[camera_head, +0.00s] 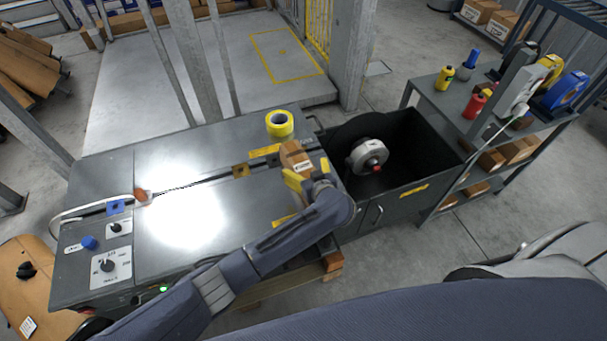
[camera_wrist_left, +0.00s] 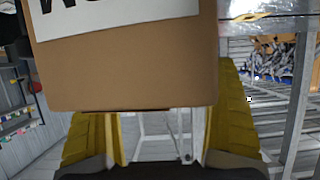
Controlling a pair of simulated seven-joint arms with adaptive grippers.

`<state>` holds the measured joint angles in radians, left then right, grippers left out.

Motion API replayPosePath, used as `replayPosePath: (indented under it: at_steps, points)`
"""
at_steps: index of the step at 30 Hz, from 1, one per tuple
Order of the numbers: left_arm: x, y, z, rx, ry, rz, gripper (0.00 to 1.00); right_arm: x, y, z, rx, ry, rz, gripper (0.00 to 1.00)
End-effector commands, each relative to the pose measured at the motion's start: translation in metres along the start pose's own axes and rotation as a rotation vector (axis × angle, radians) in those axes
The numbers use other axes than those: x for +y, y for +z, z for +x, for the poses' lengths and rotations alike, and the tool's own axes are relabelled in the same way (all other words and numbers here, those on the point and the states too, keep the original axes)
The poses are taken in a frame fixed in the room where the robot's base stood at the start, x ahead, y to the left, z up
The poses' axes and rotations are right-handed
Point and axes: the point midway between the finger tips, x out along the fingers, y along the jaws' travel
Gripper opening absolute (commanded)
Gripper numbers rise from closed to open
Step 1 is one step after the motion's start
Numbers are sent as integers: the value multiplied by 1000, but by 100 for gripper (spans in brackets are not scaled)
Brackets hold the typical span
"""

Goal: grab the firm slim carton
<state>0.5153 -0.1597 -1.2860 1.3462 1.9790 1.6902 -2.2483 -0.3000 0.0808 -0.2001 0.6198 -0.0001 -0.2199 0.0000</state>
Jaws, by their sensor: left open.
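The slim brown carton (camera_head: 295,158) stands near the right end of the grey machine table in the head view. It has a white label with dark print. In the left wrist view the carton (camera_wrist_left: 125,75) fills the upper middle, close in front of the fingers. My left gripper (camera_head: 306,180) has yellow fingers and is right at the carton's near side. In the left wrist view the gripper (camera_wrist_left: 160,135) is open, with one finger to each side below the carton. Contact cannot be told. My right gripper is not in view.
A yellow tape roll (camera_head: 280,124) lies behind the carton on the machine table (camera_head: 110,170). To the right is an open black bin (camera_head: 420,140) with a reel (camera_head: 368,157) inside. A shelf unit (camera_head: 455,105) with bottles and tape dispensers stands farther right.

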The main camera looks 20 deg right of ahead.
Motion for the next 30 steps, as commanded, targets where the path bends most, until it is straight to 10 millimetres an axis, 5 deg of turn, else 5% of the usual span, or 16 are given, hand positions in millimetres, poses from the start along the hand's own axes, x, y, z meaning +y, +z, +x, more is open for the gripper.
replayPosePath:
  at_steps: [17, 30]
  points:
    - [0, 0, 18, 0, 0, -2, 90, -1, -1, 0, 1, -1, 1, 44]
    - [0, 0, 18, 0, 0, -2, 39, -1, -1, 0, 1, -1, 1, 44]
